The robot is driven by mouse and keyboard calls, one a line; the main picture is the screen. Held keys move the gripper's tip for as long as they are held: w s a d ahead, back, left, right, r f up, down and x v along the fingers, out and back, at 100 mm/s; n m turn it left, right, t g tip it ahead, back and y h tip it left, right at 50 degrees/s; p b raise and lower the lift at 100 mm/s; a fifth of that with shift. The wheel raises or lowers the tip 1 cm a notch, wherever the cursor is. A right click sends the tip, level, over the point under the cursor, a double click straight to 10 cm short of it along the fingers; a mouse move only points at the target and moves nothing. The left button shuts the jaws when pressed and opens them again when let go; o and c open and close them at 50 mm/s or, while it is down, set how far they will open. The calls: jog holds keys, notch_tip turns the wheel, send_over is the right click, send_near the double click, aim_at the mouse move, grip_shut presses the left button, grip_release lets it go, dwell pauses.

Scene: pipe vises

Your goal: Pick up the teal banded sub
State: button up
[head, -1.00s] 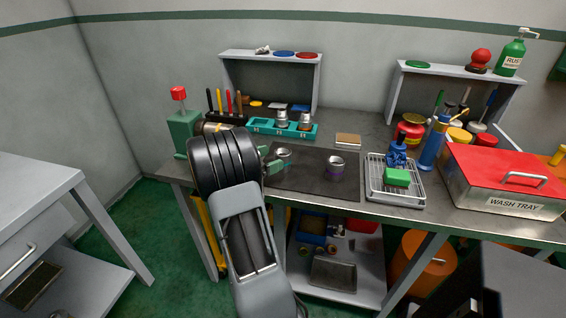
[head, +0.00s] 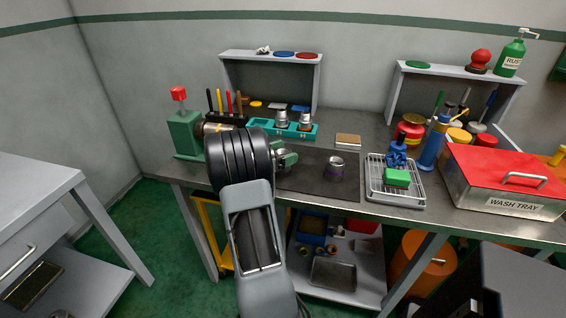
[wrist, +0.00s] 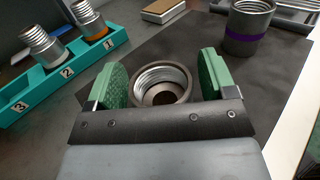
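A metal sub with an open, threaded top (wrist: 161,84) stands on the dark mat between my gripper's fingers. Its side is hidden, so its band colour does not show. My gripper (wrist: 165,82) has green pads on either side of this sub. The fingers are spread, with a small gap at the right pad; contact at the left is unclear. In the head view my gripper (head: 287,160) is at the mat's left part, and my arm hides most of this sub. A purple-banded sub (head: 334,167) stands apart on the mat, also in the wrist view (wrist: 248,27).
A teal numbered rack (head: 268,129) behind the mat holds two subs, one with an orange band (wrist: 91,24). A green vise (head: 184,135) stands left. A wire tray (head: 394,195) with a green block and the red-lidded wash tray (head: 515,205) are right.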

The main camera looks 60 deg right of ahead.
jog(key=c, duration=0.9)
jog(key=shift+c, duration=0.2)
jog(key=shift+r, duration=0.15)
